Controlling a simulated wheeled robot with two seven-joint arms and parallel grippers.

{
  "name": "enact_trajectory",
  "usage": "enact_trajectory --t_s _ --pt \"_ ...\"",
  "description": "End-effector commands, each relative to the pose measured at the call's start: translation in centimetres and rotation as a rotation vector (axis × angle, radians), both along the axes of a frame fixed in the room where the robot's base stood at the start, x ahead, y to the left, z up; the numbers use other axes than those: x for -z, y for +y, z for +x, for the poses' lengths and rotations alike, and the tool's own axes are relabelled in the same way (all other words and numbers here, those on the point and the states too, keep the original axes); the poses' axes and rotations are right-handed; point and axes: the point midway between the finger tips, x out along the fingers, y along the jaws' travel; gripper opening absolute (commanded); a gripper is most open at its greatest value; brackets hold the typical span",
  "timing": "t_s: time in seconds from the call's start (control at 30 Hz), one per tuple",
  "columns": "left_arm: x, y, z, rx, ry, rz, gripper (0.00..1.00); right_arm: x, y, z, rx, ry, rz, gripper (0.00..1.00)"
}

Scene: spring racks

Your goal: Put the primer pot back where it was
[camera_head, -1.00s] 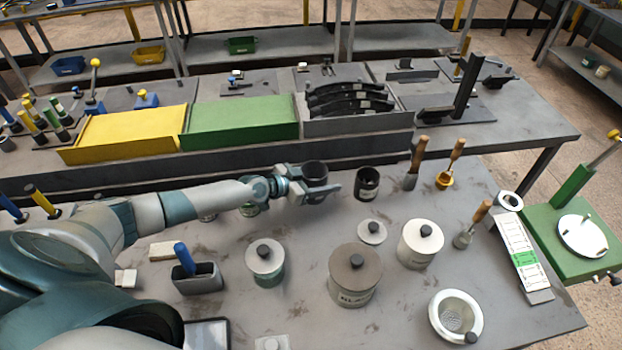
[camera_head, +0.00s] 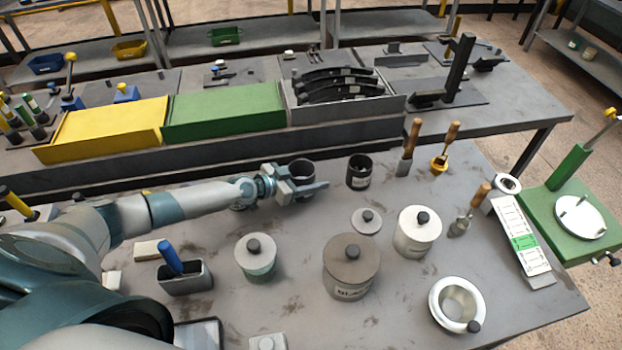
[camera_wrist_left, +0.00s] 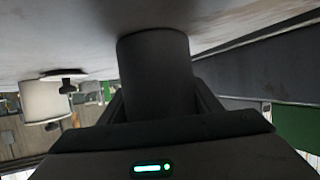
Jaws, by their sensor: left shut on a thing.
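The primer pot appears to be the dark grey, open cylinder (camera_head: 302,170) in my left gripper (camera_head: 300,188); I cannot read a label on it. My left gripper is shut around its side, and the pot is upright at the far side of the near table. In the left wrist view the dark pot (camera_wrist_left: 157,75) fills the space between the fingers. I cannot tell whether its base touches the table. A similar dark pot with a pale label (camera_head: 360,173) stands to its right, apart from it. My right gripper is not in view.
A brush (camera_head: 408,148) and a yellow-based tool (camera_head: 440,162) stand farther right. Nearer are a green-based lidded jar (camera_head: 256,264), a brown-lidded can (camera_head: 350,280), a white lidded can (camera_head: 416,240) and a white bowl (camera_head: 436,297). A dark ledge (camera_head: 220,150) runs behind the pot.

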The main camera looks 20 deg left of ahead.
Motion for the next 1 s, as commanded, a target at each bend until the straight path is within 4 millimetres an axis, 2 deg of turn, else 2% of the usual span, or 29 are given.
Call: enact_trajectory --t_s 0.17,0.37,0.4,0.47,0.5,0.9,1.0 --pt "0.0 0.0 0.0 0.0 0.0 0.0 0.18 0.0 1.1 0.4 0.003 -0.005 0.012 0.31" --pt "0.3 0.0 0.0 0.0 0.0 0.0 0.18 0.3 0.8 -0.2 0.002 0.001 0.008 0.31" --pt "0.4 0.0 -0.1 0.0 0.002 0.0 0.6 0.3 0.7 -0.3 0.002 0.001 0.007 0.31" --pt "0.3 0.0 -0.1 0.001 0.002 0.0 0.74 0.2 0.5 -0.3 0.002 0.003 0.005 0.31" --pt "0.3 0.0 -0.1 0.001 0.002 0.0 0.76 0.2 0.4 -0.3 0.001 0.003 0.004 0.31" --pt "-0.1 0.0 0.0 0.0 0.0 0.001 0.76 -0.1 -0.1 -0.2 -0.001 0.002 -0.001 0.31" --pt "-0.2 0.4 -0.6 -0.001 0.002 0.003 0.76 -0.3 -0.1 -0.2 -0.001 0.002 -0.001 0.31"
